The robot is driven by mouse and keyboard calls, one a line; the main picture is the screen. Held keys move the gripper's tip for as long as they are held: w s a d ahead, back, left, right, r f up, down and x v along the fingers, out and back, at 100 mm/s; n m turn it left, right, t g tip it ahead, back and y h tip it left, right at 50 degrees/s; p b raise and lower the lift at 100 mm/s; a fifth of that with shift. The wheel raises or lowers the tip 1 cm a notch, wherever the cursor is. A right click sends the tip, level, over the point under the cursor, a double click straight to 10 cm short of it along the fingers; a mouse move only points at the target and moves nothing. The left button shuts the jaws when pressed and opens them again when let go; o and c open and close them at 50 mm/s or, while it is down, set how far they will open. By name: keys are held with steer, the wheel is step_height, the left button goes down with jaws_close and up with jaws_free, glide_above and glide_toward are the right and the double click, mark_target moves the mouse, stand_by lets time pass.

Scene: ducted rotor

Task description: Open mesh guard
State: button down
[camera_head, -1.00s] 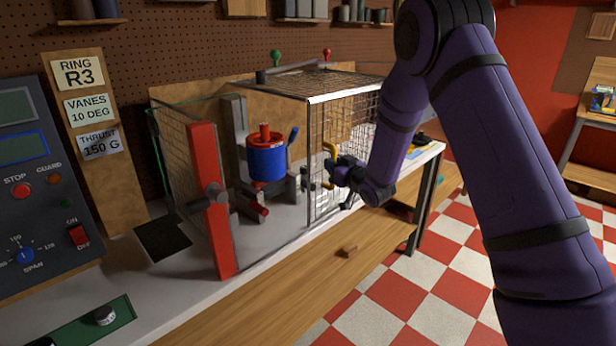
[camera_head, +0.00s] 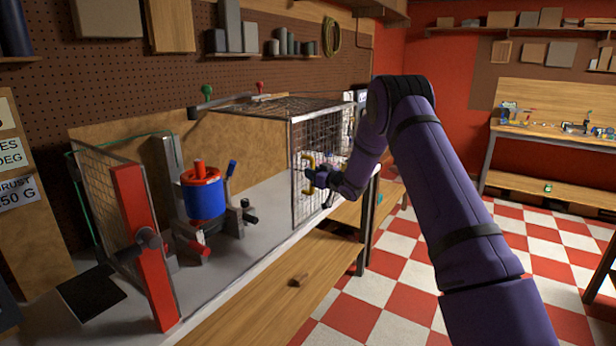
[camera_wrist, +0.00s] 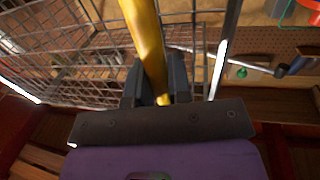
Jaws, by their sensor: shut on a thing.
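The mesh guard (camera_head: 322,135) is a wire cage with a pale metal frame, standing toward the right end of the bench. Its yellow handle (camera_head: 308,161) is on the near mesh face. My gripper (camera_head: 316,178) is shut on this handle; the wrist view shows the yellow bar (camera_wrist: 145,40) between the dark fingers (camera_wrist: 155,88). The blue rotor unit (camera_head: 204,199) with a red top stands on its mount left of the cage's near face, uncovered from the front. Part of the guard is hidden behind my arm.
A red post (camera_head: 145,248) with a mesh side panel (camera_head: 100,200) stands at the left of the bench. Checkered floor (camera_head: 400,270) is open at the right.

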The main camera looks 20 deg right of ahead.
steer(key=c, duration=1.1)
jaws_free()
steer(key=shift+s, duration=0.1)
steer(key=v, duration=1)
steer(key=shift+s+d, duration=0.15)
steer(key=shift+s, duration=0.15)
